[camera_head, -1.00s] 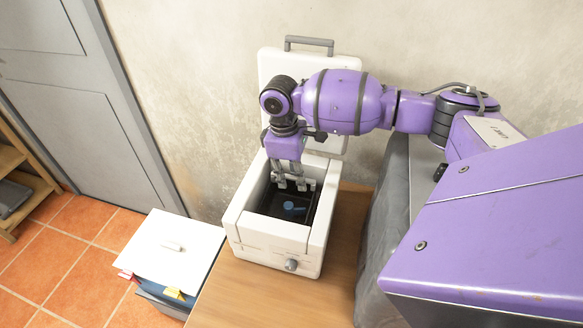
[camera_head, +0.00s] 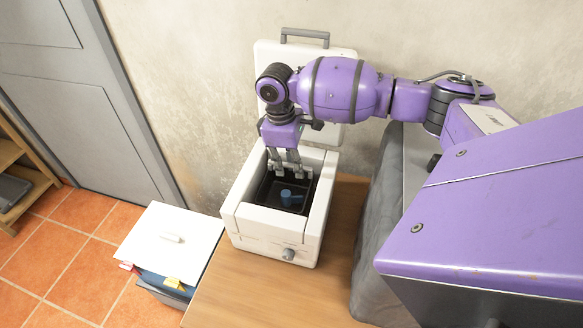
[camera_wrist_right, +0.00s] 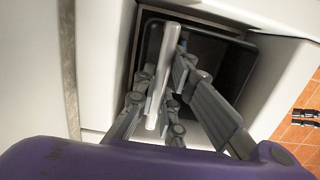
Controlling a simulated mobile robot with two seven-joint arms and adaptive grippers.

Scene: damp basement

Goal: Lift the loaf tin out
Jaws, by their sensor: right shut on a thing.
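The loaf tin (camera_head: 268,194) is dark and sits inside the white bread machine (camera_head: 272,240), whose lid stands open at the back. A small blue piece (camera_head: 290,197) lies in the tin. My right gripper (camera_head: 287,168) reaches down from above into the machine's opening, at the back part of the tin. In the right wrist view its fingers are shut on the tin's pale bar-shaped handle (camera_wrist_right: 165,75), with the dark tin (camera_wrist_right: 238,72) behind it. I cannot tell whether the tin is clear of the machine's floor. My left gripper is not in view.
The machine stands on a wooden table (camera_head: 240,290). A grey padded object (camera_head: 378,230) stands close on its right. The wall is close behind the lid.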

